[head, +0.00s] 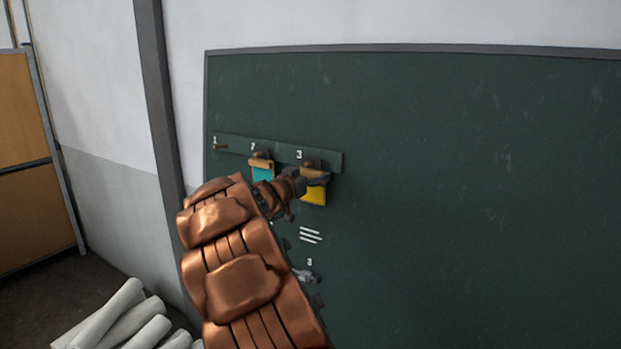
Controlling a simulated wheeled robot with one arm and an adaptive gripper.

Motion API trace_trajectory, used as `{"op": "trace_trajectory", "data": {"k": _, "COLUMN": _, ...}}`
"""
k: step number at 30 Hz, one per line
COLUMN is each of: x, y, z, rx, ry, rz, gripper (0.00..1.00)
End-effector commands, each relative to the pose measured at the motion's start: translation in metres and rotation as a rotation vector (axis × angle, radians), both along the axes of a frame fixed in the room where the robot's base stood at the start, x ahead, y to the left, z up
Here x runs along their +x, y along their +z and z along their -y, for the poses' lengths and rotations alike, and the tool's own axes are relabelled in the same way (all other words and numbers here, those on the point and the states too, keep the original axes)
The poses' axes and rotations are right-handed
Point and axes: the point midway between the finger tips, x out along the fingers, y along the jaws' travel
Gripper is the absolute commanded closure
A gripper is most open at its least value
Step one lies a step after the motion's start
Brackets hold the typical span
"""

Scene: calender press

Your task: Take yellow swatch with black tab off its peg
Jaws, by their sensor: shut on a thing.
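The yellow swatch (314,195) hangs at the peg marked 3 on the green board. Its upper part and tab are largely hidden by my gripper (312,177), so I cannot make out the tab's colour. My gripper is shut on the swatch near its top, and my copper-coloured arm reaches up to it from below. A teal swatch (262,174) with a tan top hangs from the peg marked 2, just left of my gripper. I cannot tell whether the yellow swatch still rests on its peg.
The peg rail (235,145) runs across the green board (450,180); the peg marked 1 (221,147) is bare. White rolls (125,315) lie on the floor at lower left. The board right of the rail is clear.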

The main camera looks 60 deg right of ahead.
Motion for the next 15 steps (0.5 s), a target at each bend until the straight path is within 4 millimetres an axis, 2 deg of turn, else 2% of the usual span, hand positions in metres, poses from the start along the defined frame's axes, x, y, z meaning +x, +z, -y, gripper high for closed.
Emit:
{"op": "trace_trajectory", "data": {"k": 9, "x": 0.0, "y": 0.005, "z": 0.0, "rx": 0.0, "ry": 0.0, "rz": 0.003, "gripper": 0.42}}
{"op": "trace_trajectory", "data": {"k": 15, "x": 0.001, "y": 0.003, "z": -0.038, "rx": 0.002, "ry": 0.005, "rz": -0.001, "gripper": 0.42}}
